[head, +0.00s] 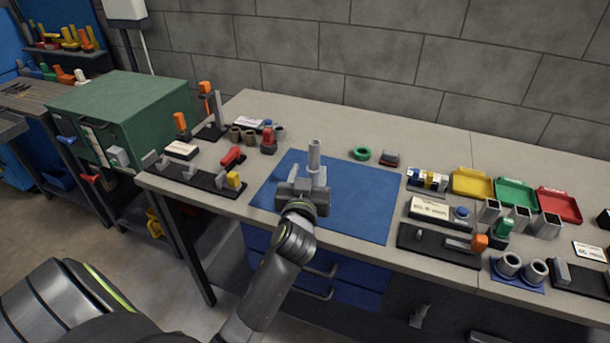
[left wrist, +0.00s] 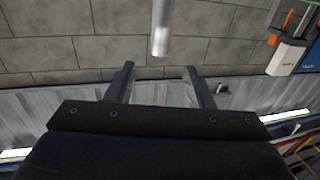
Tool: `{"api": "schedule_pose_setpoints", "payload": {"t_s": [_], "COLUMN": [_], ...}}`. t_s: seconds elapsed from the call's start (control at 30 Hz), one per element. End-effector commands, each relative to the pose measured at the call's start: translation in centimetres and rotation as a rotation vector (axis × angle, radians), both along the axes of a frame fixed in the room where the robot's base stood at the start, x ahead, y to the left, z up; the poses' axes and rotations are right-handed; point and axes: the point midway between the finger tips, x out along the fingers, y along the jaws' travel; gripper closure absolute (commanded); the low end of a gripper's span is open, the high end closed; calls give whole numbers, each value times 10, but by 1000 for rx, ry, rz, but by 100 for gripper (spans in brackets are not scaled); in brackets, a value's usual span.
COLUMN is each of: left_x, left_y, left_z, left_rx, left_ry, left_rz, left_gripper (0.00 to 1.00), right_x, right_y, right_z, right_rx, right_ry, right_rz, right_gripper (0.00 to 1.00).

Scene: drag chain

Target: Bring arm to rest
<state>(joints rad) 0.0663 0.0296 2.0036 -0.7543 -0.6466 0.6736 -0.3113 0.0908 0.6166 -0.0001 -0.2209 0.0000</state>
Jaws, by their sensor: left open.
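My left arm reaches in from the bottom of the head view. Its gripper (head: 304,188) is over the blue mat (head: 365,205). In the left wrist view the two fingers (left wrist: 160,80) stand apart with nothing between them. A grey cylinder (head: 315,155) shows upright just behind the gripper in the head view. A grey cylinder (left wrist: 161,28) also shows beyond the fingertips in the left wrist view, apart from them. I cannot tell what it rests on. My right gripper is not in view.
Left of the mat is a black rail with a yellow block (head: 233,180). To the right are yellow (head: 472,184), green and red trays, a black fixture with an orange knob (head: 479,242), and grey cups. The mat's right part is clear.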

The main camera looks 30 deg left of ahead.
Motion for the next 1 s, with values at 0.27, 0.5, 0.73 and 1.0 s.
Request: {"api": "schedule_pose_setpoints", "payload": {"t_s": [0.27,0.5,0.73,1.0], "left_x": [0,-1,-54,-193], "left_y": [0,0,22,24], "left_z": [0,-1,-56,-146], "left_rx": [0,-1,-47,-132], "left_ry": [0,4,231,781], "left_rz": [-1,1,56,11], "left_gripper": [52,52,52,52], "right_x": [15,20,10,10], "right_y": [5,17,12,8], "right_z": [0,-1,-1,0], "right_rx": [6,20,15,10], "right_ry": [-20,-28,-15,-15], "right_rz": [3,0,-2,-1], "right_gripper": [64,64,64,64]}}
